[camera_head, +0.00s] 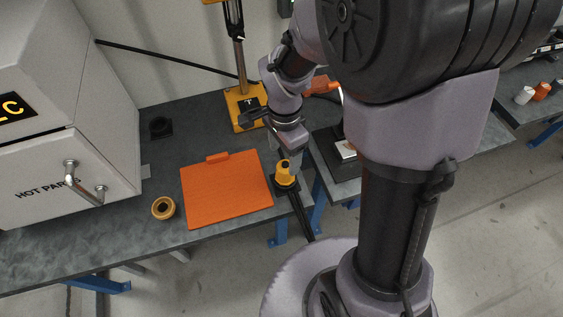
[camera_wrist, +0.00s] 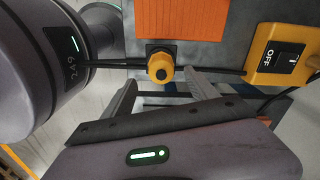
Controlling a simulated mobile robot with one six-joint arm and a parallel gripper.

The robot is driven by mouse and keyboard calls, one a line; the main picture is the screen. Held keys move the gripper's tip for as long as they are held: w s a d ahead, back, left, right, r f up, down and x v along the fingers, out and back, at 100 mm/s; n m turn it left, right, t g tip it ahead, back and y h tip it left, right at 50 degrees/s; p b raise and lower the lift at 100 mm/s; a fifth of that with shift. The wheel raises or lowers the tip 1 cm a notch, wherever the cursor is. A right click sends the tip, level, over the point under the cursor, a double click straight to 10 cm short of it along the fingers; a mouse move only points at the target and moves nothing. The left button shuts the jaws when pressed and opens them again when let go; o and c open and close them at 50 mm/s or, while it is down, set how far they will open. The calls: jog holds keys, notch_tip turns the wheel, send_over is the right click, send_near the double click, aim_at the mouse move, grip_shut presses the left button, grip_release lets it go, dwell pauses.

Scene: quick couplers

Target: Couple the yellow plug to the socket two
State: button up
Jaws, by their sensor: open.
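The yellow plug (camera_head: 284,172) stands upright on a small dark square holder (camera_head: 286,186) at the right edge of the bench. It also shows in the wrist view (camera_wrist: 161,68), end-on, with a dark centre. My gripper (camera_wrist: 161,84) is open, its two fingers apart on either side of the line to the plug. The plug appears just beyond the fingertips, and I see no contact. In the head view my gripper (camera_head: 287,152) is just above the plug, its fingers partly hidden. I cannot pick out socket two in either view.
An orange board (camera_head: 226,190) lies left of the plug. A brass-coloured ring (camera_head: 163,208) and a dark block (camera_head: 161,127) sit farther left. A yellow switch box marked OFF (camera_wrist: 284,58) is at the wrist view's right. A white cabinet (camera_head: 62,150) stands at the left.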

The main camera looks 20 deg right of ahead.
aim_at(284, 166)
notch_tip(284, 166, down, 8)
jog(key=b, duration=0.2)
jog(key=shift+w+r+b, duration=0.1)
jog(key=shift+r+b, duration=0.05)
jog(key=shift+b, duration=0.15)
jog(key=shift+r, duration=0.1)
grip_shut()
